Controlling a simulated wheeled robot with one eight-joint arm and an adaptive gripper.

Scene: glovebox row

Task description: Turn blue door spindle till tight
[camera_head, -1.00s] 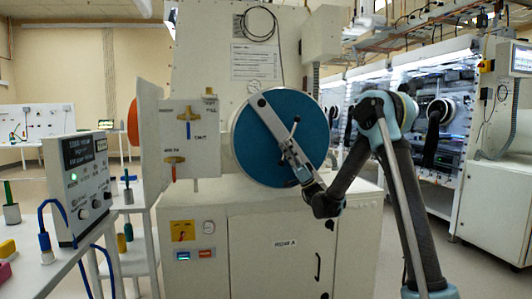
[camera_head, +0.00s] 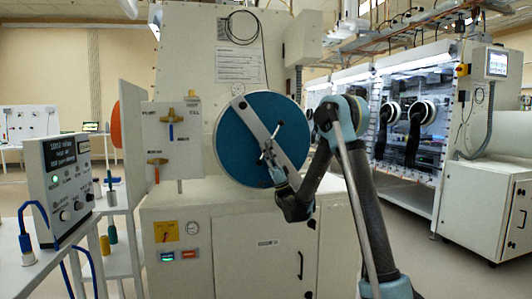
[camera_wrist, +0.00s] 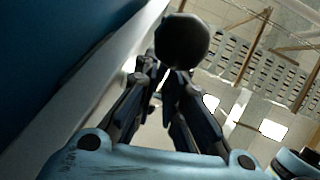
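The round blue door (camera_head: 236,150) is on the front of a cream cabinet, with a pale diagonal bar (camera_head: 246,117) across it. The spindle handle (camera_head: 275,133), a thin tilted metal bar, stands at the middle of that bar. My gripper (camera_head: 270,160) is at the handle's lower part, in front of the door. In the wrist view, a dark round knob (camera_wrist: 182,40) sits just beyond my two dark fingers, whose tips (camera_wrist: 166,78) are close together with a narrow gap. The contact point is partly hidden, so I cannot tell whether they grip the handle.
A panel with yellow, blue and orange valve handles (camera_head: 180,160) stands left of the door. A grey instrument box (camera_head: 66,180) is on a white bench at left. A row of gloveboxes (camera_head: 430,85) with black gloves is at right, with floor between.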

